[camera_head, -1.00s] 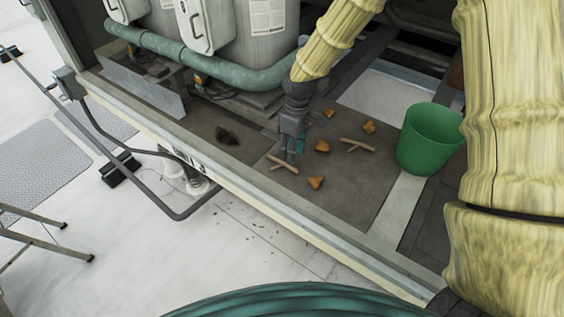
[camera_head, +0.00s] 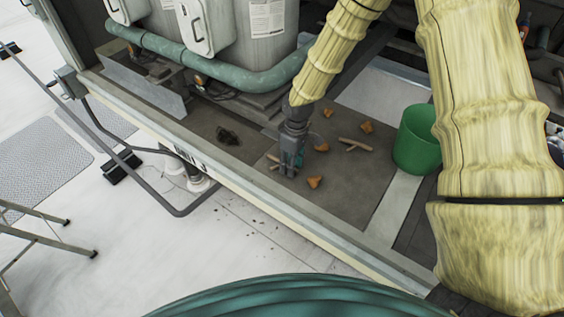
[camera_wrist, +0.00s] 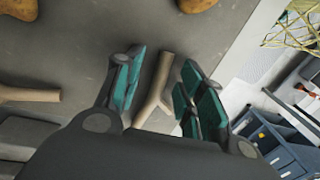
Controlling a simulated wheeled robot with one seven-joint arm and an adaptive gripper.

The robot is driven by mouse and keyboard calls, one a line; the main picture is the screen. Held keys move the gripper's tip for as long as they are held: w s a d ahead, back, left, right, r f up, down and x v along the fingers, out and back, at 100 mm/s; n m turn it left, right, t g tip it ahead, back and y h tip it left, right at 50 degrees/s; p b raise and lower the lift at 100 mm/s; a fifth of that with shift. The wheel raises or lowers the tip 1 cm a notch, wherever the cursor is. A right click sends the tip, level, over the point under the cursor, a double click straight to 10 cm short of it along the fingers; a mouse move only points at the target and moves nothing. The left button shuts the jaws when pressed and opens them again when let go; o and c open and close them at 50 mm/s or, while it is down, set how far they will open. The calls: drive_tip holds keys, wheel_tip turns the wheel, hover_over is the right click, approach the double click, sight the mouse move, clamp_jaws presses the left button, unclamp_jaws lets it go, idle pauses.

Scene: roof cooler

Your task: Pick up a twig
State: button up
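My gripper (camera_head: 291,168) is low over the brown floor panel, pointing down. In the wrist view its teal-padded fingers (camera_wrist: 161,68) are apart, with a pale forked twig (camera_wrist: 155,88) lying between them. A gap shows on both sides of that twig. In the head view the gripper hides most of this twig (camera_head: 273,158); a short end shows at its left. A second twig (camera_head: 355,144) lies to the right of the gripper, and a twig end (camera_wrist: 30,94) shows at the left of the wrist view.
Several orange-brown lumps lie around the gripper, one close at its right (camera_head: 314,182). A dark clump (camera_head: 228,136) lies to the left. A green bucket (camera_head: 418,143) stands at the right. A teal pipe (camera_head: 250,80) runs behind, and a raised metal edge (camera_head: 270,208) borders the front.

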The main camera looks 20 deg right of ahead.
drive_tip(key=c, duration=0.8)
drive_tip(key=shift+r, duration=0.1)
